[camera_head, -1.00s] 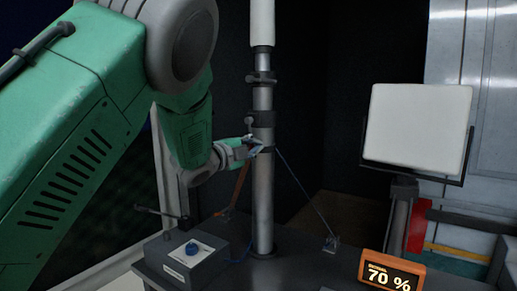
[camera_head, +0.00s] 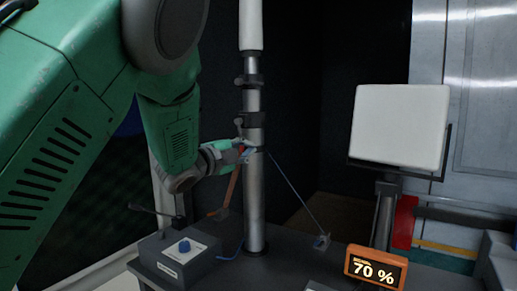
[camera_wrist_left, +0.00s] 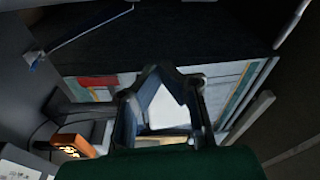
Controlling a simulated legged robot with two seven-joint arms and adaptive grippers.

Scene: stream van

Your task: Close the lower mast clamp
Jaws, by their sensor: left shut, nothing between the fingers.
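The grey metal mast (camera_head: 254,195) stands upright on the dark bench in the head view. Its lower clamp (camera_head: 252,120) is a dark collar with a small lever or knob (camera_head: 239,124) at its left side. I cannot tell whether this clamp is open or closed. My left gripper (camera_head: 247,152) is shut and empty, just below the lower clamp at the left side of the mast. I cannot tell whether it touches the mast. In the left wrist view the gripper's fingers (camera_wrist_left: 158,72) come together. My right gripper is not in view.
An upper dark collar (camera_head: 248,80) sits higher on the mast. A control box with a blue knob (camera_head: 183,246), an orange display reading 70 % (camera_head: 376,268) and a white panel (camera_head: 400,125) on a stand are nearby. A thin stay (camera_head: 295,187) slants down right of the mast.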

